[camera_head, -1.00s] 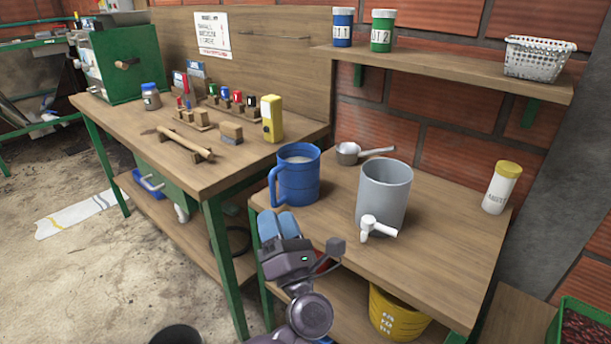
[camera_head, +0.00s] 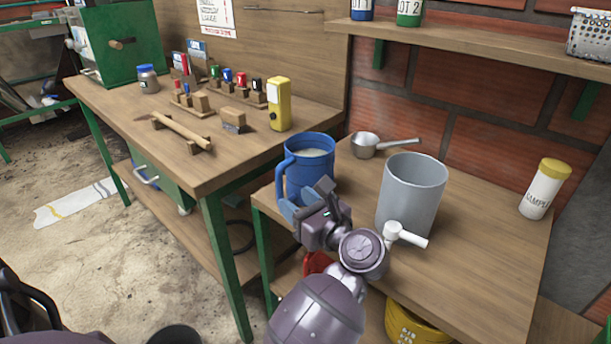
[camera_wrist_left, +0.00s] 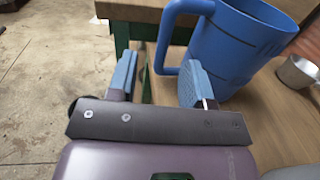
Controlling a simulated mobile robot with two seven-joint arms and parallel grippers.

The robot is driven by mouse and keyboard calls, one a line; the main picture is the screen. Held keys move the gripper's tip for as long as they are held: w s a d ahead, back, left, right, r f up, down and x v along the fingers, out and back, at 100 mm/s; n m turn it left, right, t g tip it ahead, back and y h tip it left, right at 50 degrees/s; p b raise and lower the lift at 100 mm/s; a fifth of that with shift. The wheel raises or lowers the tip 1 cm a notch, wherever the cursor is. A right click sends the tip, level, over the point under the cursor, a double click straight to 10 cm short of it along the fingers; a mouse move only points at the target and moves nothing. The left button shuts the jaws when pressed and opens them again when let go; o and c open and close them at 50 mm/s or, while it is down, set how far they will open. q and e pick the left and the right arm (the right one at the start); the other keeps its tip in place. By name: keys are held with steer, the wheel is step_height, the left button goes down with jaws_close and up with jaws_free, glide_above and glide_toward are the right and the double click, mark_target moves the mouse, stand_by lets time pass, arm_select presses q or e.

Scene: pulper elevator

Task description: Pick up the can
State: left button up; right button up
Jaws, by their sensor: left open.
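A blue can (camera_head: 311,168) with a side handle and pale contents stands upright on the lower wooden table. It also shows in the left wrist view (camera_wrist_left: 236,45), with its handle on the left. My left gripper (camera_head: 294,207) is open and empty at the handle side of the blue can, low in front of it. In the wrist view my left gripper (camera_wrist_left: 161,80) has its blue fingers apart; the handle appears between and just beyond them. I cannot tell if they touch. A grey container (camera_head: 409,196) with a white tap stands to the right. My right gripper is not seen.
A metal scoop (camera_head: 365,146) lies behind the blue can. A yellow-lidded sample jar (camera_head: 545,190) stands at the table's right. The higher workbench (camera_head: 170,170) on the left holds a mallet and a yellow device (camera_head: 279,104). A yellow bucket (camera_head: 415,328) is below.

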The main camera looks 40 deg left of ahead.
mark_target(282, 188)
arm_select(q)
steer(key=shift+w+f+b+x, duration=0.1)
steer(key=shift+x, duration=1.1)
steer(key=shift+w+f+b+x, duration=0.1)
steer(key=shift+f+x, duration=0.05)
steer(key=shift+x, duration=1.1)
steer(key=shift+w+f+b+x, duration=0.1)
steer(key=shift+x, duration=1.1)
jaws_close()
steer(key=shift+r, duration=0.1)
